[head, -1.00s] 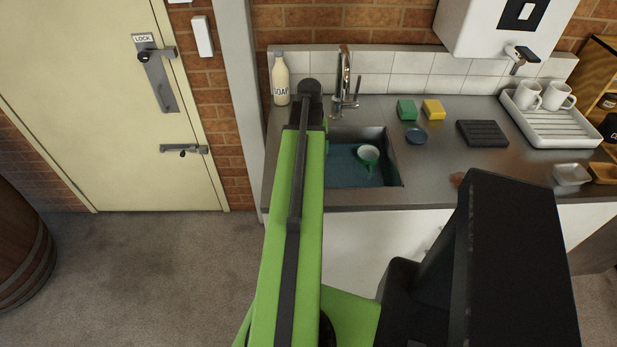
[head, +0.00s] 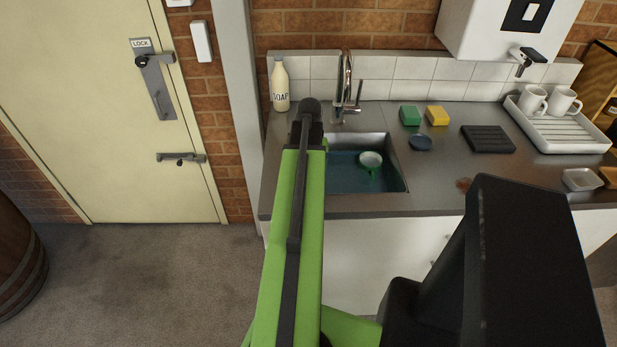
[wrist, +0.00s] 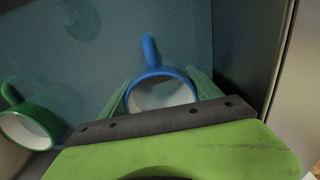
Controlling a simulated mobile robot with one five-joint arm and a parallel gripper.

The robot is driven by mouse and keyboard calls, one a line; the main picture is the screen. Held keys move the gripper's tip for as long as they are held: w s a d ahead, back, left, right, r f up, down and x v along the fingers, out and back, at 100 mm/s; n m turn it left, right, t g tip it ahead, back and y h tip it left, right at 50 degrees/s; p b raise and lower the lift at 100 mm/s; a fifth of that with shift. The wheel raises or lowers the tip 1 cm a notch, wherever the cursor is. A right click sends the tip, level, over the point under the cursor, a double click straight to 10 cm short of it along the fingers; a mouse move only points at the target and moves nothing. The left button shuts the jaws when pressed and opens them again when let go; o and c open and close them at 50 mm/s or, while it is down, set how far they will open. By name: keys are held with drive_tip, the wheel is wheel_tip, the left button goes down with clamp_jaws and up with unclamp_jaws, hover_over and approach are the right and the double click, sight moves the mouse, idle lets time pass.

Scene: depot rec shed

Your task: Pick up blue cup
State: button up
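The blue cup (wrist: 160,92) shows in the wrist view, with its white inside facing up and its handle pointing away from my gripper. My gripper (wrist: 160,82) has one green finger on each side of the cup, close to its rim. It looks open, and I see no clear grip; any contact low on the cup is hidden. In the head view the blue cup and my gripper's fingertips are hidden behind my arm. A green cup (wrist: 32,127) with a white inside lies to the left in the wrist view, and it also shows in the head view (head: 371,160).
The sink (head: 398,172) holds bluish water, and its wall (wrist: 245,50) rises close on the right in the wrist view. The tap (head: 346,85) stands behind it, with a soap bottle (head: 280,85) at left. Sponges and a drying rack (head: 560,130) are on the counter.

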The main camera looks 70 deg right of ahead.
drive_tip(key=c, duration=0.8)
drive_tip(key=shift+r, duration=0.1)
